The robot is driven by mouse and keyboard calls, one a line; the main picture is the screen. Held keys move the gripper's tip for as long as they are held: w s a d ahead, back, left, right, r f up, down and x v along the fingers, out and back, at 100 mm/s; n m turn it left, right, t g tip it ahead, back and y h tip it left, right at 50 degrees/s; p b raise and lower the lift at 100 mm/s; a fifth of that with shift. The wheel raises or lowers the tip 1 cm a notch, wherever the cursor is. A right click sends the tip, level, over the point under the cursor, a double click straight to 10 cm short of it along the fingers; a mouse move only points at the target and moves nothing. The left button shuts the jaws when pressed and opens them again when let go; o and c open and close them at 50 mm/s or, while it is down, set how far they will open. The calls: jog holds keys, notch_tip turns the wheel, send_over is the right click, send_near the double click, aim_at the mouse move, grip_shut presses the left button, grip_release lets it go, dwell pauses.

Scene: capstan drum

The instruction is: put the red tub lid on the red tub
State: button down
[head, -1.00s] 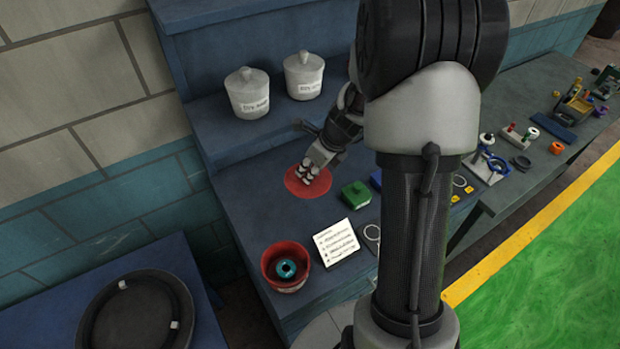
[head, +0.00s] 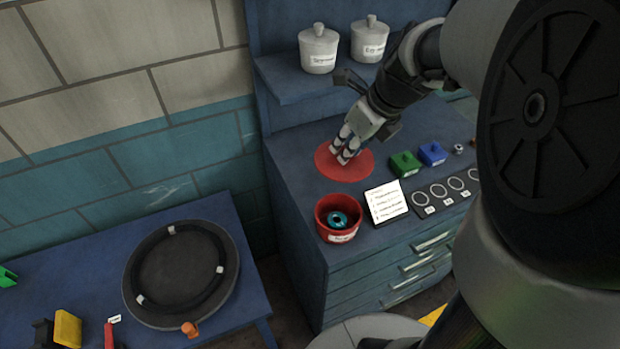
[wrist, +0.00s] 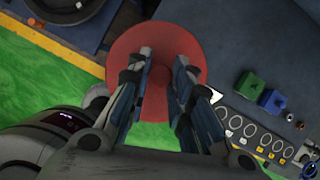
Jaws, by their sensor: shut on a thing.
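The red tub lid (head: 329,165) is a flat red disc at the blue bench top, behind the red tub. I cannot tell whether it touches the bench. It also fills the middle of the wrist view (wrist: 150,38). My gripper (head: 345,152) is at the lid's middle from above, fingers pointing down, shut on the lid; its grip point is mostly hidden by the fingers. The red tub (head: 323,222) stands upright and uncovered near the bench's front left corner, with a teal ring-shaped thing (head: 345,219) inside.
A white written card (head: 388,202) stands right of the tub. Green (head: 405,164) and blue (head: 433,153) blocks sit right of the lid. Two white lidded jars (head: 318,52) stand on the shelf behind. A lower blue table (head: 225,205) at left holds a black round tray (head: 150,310).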

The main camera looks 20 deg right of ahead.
notch_tip(320, 180, down, 19)
jog(key=b, duration=0.7)
jog(key=shift+w+d, duration=0.2)
jog(key=shift+f, duration=0.4)
jog(key=c, duration=1.9)
grip_release()
jog(key=shift+b, duration=0.3)
jog(key=o, duration=0.5)
jog(key=shift+c, duration=0.2)
